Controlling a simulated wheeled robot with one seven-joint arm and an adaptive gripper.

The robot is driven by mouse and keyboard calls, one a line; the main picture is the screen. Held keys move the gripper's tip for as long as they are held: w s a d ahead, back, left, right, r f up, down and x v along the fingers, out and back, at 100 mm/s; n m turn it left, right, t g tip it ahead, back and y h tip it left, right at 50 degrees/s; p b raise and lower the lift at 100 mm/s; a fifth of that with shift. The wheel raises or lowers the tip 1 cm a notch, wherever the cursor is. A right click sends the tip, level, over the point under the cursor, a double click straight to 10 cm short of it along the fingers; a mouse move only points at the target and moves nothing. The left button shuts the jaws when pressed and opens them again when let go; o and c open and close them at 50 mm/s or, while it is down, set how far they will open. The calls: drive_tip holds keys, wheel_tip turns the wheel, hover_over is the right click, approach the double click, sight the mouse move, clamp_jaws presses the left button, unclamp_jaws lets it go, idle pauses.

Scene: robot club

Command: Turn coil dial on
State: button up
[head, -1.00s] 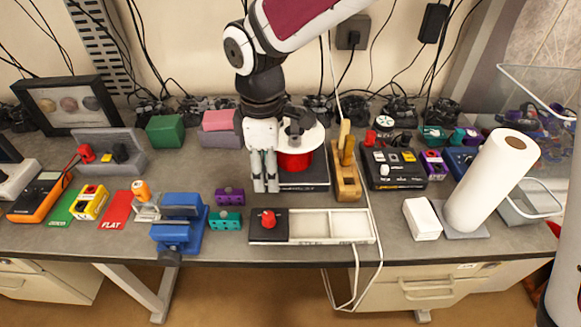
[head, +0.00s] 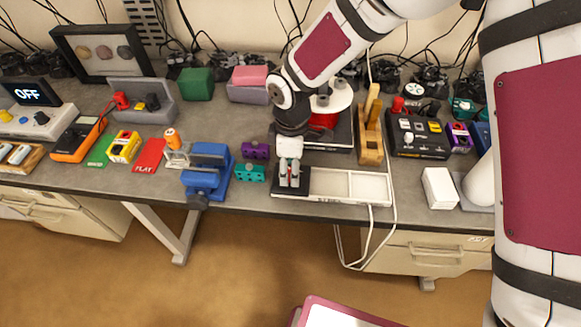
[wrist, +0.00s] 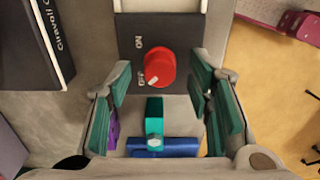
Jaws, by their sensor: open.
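The coil dial is a red round knob (wrist: 159,67) on a black panel (wrist: 131,47) with ON and OFF printed beside it. Its pale pointer mark is toward OFF. In the head view the black panel (head: 279,188) is at the left end of a white tray, and my gripper hides the knob. My gripper (head: 289,184) points down over the panel. In the wrist view its green-padded fingers (wrist: 161,84) are apart, one on each side of the knob's line, empty. I cannot tell the exact height above the knob.
A blue vise (head: 208,172) and teal block (head: 250,173) lie just left of the panel. The white tray (head: 350,198) extends right. At far left a display (head: 31,93) reads OFF.

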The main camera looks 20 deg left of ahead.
drive_tip(key=shift+f, duration=0.4)
drive_tip(key=shift+c, duration=0.6)
clamp_jaws()
